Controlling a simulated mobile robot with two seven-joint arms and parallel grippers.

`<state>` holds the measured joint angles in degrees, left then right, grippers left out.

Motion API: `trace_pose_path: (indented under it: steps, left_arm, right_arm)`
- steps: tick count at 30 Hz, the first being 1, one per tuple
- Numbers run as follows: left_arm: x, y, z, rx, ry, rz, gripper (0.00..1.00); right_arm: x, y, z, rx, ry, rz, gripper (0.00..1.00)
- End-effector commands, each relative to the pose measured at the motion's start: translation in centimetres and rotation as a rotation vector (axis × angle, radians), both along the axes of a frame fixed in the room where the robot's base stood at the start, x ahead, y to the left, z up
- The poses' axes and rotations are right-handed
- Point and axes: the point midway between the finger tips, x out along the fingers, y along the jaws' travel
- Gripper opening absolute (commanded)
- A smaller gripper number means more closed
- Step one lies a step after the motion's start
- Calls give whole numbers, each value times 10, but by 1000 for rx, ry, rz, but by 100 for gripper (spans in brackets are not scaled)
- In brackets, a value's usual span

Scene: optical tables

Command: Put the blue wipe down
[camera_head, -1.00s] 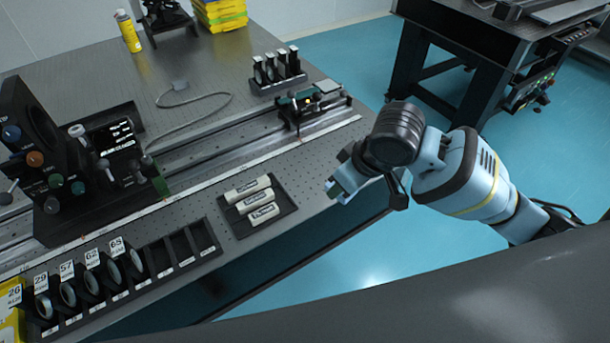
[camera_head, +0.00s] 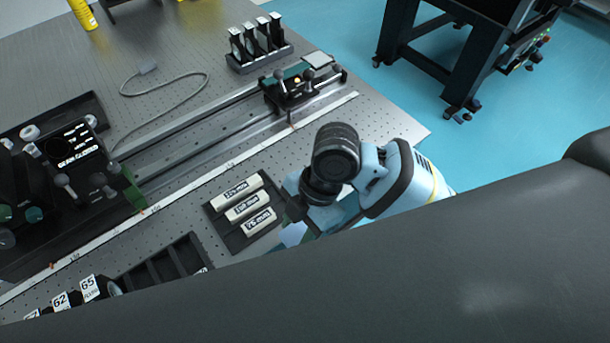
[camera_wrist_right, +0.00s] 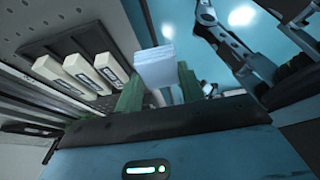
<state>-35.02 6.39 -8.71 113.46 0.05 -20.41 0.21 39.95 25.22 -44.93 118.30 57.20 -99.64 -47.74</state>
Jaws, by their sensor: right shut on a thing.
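The blue wipe (camera_wrist_right: 155,66) shows in the right wrist view as a pale blue folded piece. My right gripper (camera_wrist_right: 158,86) is shut on it, with green fingers on either side. The wipe stands out past the fingertips, right of a dark tray (camera_wrist_right: 65,45) of white labelled blocks. In the head view my right wrist is at the table's front edge, just right of that tray (camera_head: 217,212); its fingers are mostly hidden there, and I cannot make out the wipe for certain. My left gripper is not in view.
The perforated optical table (camera_head: 205,60) carries a rail with a stage (camera_head: 290,92), a rack of upright holders (camera_head: 258,48) and a loose grey cable (camera_head: 165,93). A slotted rack (camera_head: 165,265) lies left of the tray. Bare tabletop shows right of the stage (camera_head: 385,115).

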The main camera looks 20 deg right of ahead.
Motion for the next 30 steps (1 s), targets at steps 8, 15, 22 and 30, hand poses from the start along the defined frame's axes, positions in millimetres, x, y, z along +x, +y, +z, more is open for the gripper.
trace_pose_path:
  steps: [8,15,22,30]
  left_arm:
    - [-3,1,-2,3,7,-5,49]
    - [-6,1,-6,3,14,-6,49]
    - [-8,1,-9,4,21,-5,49]
    - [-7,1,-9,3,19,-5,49]
  right_arm:
    - [41,-19,-4,-1,1,-8,20]
    - [91,-42,-10,-1,2,-9,20]
    - [128,-60,-14,0,0,-6,20]
    - [138,-64,-14,0,-1,-4,20]
